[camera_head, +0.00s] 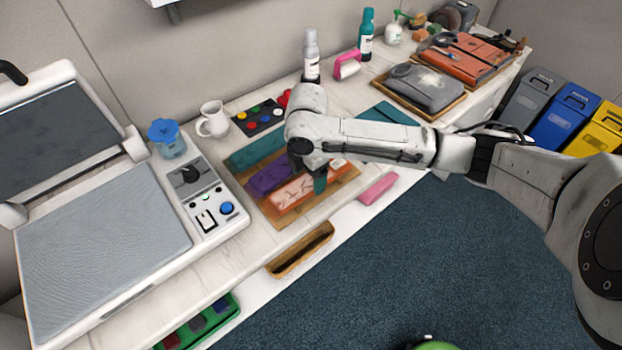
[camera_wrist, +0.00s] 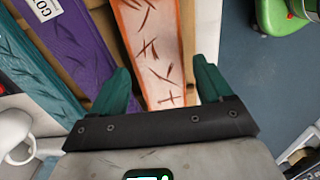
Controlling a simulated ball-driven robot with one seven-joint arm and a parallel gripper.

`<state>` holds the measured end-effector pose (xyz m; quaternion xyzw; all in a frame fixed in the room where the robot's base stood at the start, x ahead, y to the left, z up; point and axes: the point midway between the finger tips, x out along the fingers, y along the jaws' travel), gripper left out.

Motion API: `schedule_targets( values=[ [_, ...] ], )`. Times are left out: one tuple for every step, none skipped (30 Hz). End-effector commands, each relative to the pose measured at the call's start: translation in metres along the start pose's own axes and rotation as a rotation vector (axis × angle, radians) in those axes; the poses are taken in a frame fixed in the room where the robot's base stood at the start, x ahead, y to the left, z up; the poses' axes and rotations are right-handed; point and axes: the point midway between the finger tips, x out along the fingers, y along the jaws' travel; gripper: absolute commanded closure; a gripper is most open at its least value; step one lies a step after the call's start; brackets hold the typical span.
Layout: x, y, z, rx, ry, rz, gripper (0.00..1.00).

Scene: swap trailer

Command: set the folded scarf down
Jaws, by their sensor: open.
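A folded orange-edged pale piece with dark stroke marks (camera_head: 296,192), which looks like the folded scarf, lies flat on a wooden tray (camera_head: 338,190). A purple folded piece (camera_head: 268,175) and a teal one (camera_head: 255,150) lie beside it. My gripper (camera_head: 318,180) is low over the right part of the orange-edged piece; my arm hides some of the tray. In the wrist view my gripper (camera_wrist: 162,88) is open, its green fingers on either side of the orange-edged piece (camera_wrist: 150,45). I cannot tell whether the fingers touch it.
A machine with a control panel (camera_head: 203,200) stands at the left. A mug (camera_head: 213,119) and a paint palette (camera_head: 257,116) are behind the tray. A pink block (camera_head: 378,189) and a narrow wooden box (camera_head: 300,251) are at the front.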

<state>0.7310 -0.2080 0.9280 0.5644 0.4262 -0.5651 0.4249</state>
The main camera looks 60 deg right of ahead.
Motion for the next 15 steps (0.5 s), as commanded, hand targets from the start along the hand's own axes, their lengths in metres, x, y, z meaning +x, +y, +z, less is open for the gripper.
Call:
schedule_targets(
  values=[
    [0.006, 0.0, 0.0, 0.001, -0.001, -0.001, 0.21],
    [0.009, 0.0, 0.001, 0.001, -0.001, -0.001, 0.21],
    [0.012, 0.0, 0.001, 0.001, -0.002, 0.0, 0.21],
    [0.014, 0.001, 0.001, 0.001, -0.001, 0.001, 0.21],
    [0.015, 0.001, 0.001, 0.001, -0.001, 0.001, 0.21],
    [0.017, 0.0, 0.0, 0.001, -0.001, 0.001, 0.21],
    [0.017, 0.0, 0.0, 0.0, -0.001, 0.001, 0.21],
    [0.018, 0.0, 0.0, 0.0, -0.001, 0.002, 0.21],
    [0.018, 0.0, 0.0, 0.0, -0.001, 0.002, 0.21],
    [0.017, 0.001, 0.0, 0.0, -0.001, 0.002, 0.21],
    [0.017, 0.001, 0.0, 0.0, -0.001, 0.002, 0.21],
    [0.017, 0.001, 0.0, 0.0, -0.001, 0.002, 0.21],
    [0.017, 0.001, 0.0, 0.0, -0.001, 0.002, 0.24],
    [0.017, 0.001, 0.0, 0.0, -0.001, 0.002, 0.27],
    [0.017, 0.001, 0.0, 0.0, -0.001, 0.002, 0.31]
  ],
)
